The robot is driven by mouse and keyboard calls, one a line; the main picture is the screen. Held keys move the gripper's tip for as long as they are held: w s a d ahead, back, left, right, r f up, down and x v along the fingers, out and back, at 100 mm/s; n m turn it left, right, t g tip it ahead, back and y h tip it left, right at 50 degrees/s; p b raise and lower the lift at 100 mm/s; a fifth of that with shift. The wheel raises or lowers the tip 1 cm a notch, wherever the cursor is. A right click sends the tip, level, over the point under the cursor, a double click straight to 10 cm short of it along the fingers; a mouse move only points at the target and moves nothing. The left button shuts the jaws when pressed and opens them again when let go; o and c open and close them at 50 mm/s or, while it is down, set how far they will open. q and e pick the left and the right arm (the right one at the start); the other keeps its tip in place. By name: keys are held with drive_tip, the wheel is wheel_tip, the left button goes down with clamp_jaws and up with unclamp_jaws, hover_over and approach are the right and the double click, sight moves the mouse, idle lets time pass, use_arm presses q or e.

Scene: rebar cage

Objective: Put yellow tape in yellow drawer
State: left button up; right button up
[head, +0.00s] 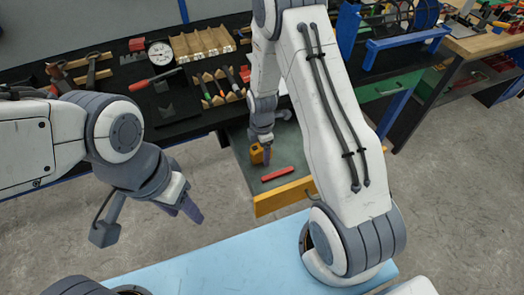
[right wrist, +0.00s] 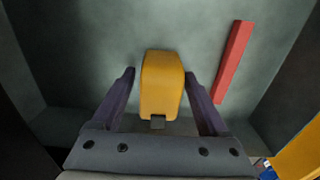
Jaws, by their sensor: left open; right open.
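The yellow drawer (head: 284,196) is pulled open, with a yellow front and a grey inside. The yellow tape (head: 256,154) is inside the drawer outline, near its back left; the right wrist view shows the tape (right wrist: 162,84) against the grey drawer floor. My right gripper (head: 265,156) reaches down into the drawer. Its fingers (right wrist: 159,74) are open, one on each side of the tape, with a visible gap on both sides. My left gripper (head: 190,212) is open and empty, at the left above the floor, away from the drawer.
A red bar (head: 277,174) lies in the drawer, right of the tape. The black workbench (head: 120,105) behind holds a gauge (head: 160,53), a wooden rack (head: 203,43) and several hand tools. A green drawer (head: 390,88) is at the right. My right arm hides part of the bench.

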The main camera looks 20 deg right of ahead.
wheel_tip(320, 180, up, 12)
drive_tip(key=shift+f, duration=0.25)
drive_tip(key=s+a+r+m, duration=0.5)
drive_tip(key=s+a+r, duration=0.4)
drive_tip(key=a, duration=0.2)
drive_tip(key=s+a+r+m, duration=0.1)
drive_tip(key=s+r+m, duration=0.1)
drive_tip(key=s, duration=0.5)
drive_tip(key=s+a+r+m+y, duration=0.1)
drive_tip(key=s+a+r+m, duration=0.1)
drive_tip(key=s+m, duration=0.2)
drive_tip(key=s, duration=0.3)
drive_tip(key=shift+s+r, duration=0.2)
drive_tip(key=shift+s, duration=0.2)
drive_tip(key=shift+r, duration=0.35)
